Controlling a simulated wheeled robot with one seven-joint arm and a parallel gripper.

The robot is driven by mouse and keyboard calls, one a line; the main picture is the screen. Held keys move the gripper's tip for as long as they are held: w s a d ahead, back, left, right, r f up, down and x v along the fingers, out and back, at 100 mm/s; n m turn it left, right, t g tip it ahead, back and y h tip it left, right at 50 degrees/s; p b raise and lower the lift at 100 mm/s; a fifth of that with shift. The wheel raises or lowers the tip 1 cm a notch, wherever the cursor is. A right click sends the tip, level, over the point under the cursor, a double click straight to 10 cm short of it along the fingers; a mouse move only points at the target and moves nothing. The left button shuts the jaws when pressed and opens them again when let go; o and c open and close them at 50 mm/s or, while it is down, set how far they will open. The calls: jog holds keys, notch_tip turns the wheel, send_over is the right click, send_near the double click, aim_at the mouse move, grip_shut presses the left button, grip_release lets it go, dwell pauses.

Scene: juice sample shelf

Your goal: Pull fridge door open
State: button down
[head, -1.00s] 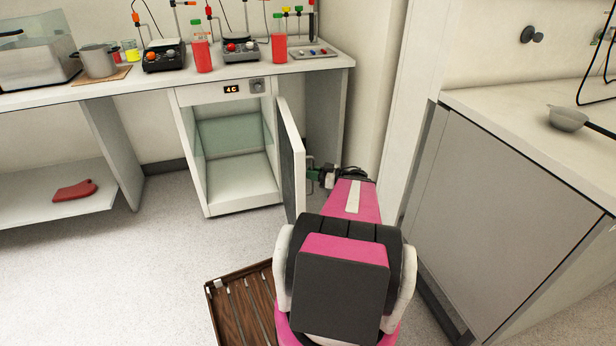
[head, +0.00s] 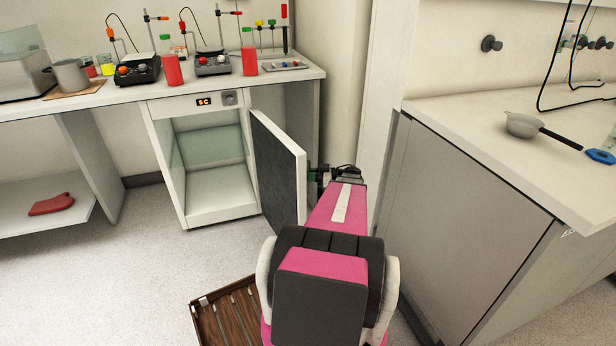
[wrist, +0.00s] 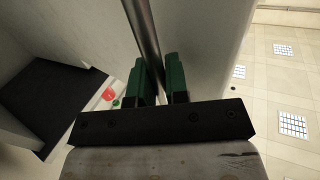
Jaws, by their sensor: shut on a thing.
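The small fridge (head: 190,103) stands under the left counter with its door (head: 279,168) swung wide open, hinged on the right. Its pale interior (head: 215,190) looks empty, and its display reads 5C. My gripper (head: 318,174) is at the outer face of the door, partly hidden behind the door edge and my arm in the head view. In the wrist view, the green fingers of my gripper (wrist: 161,82) are closed around the metal bar handle (wrist: 143,28), and the pale door face (wrist: 195,40) lies beside it.
A grey cabinet (head: 470,220) with a counter stands close on the right of my arm. A wooden slatted tray (head: 228,312) lies on the floor in front. Red bottles (head: 172,68) stand on the counter above the fridge. The floor (head: 120,260) at left is clear.

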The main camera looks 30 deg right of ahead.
jog(key=c, duration=1.1)
grip_release()
jog(key=shift+c, duration=0.2)
jog(key=v, duration=1)
jog(key=shift+s+d, duration=0.25)
jog(key=shift+d, duration=0.05)
